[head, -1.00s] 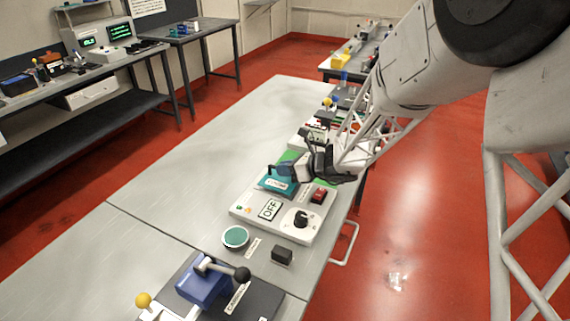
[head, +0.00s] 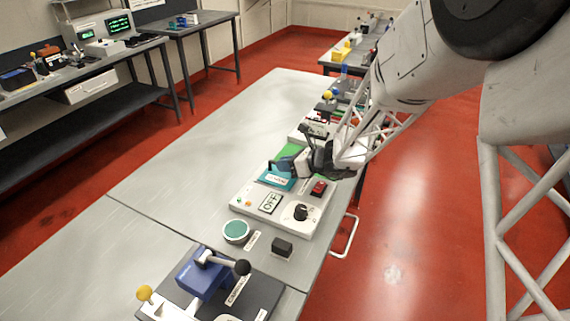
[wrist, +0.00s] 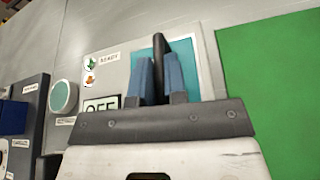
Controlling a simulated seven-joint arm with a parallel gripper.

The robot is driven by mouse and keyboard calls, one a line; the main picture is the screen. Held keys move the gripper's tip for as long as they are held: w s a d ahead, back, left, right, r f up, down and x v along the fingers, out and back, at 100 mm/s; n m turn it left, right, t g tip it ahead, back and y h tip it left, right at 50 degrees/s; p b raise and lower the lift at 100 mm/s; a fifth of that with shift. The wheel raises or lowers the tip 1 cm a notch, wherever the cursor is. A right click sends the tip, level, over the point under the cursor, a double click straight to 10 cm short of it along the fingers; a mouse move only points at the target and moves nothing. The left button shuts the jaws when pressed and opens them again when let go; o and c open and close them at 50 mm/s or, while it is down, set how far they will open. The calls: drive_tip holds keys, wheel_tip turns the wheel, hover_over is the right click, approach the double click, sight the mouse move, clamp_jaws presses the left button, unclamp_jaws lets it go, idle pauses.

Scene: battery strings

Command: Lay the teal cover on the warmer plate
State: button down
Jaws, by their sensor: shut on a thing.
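The teal cover (head: 274,181) is a flat teal piece with a dark upright handle (wrist: 160,58). It is at the far left part of a pale control box (head: 247,193), which seems to be the warmer. My gripper (head: 294,167) is above it, shut on the handle between its blue finger pads; the pads also show in the wrist view (wrist: 158,80). The cover (wrist: 143,63) appears flat over the box, but I cannot tell if it touches. No bare warmer plate shows apart from the cover; the cover and my fingers may hide it.
The box carries an OFF display (head: 270,203), a black knob (head: 301,212) and a red switch (head: 319,187). A green panel (head: 289,151) lies just beyond. The table's left side (head: 170,185) is clear.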

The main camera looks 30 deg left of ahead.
drive_tip(key=shift+f, duration=0.15)
drive_tip(key=c, duration=1.1)
unclamp_jaws()
drive_tip(key=shift+d, duration=0.15)
drive_tip(key=shift+v, duration=3.75)
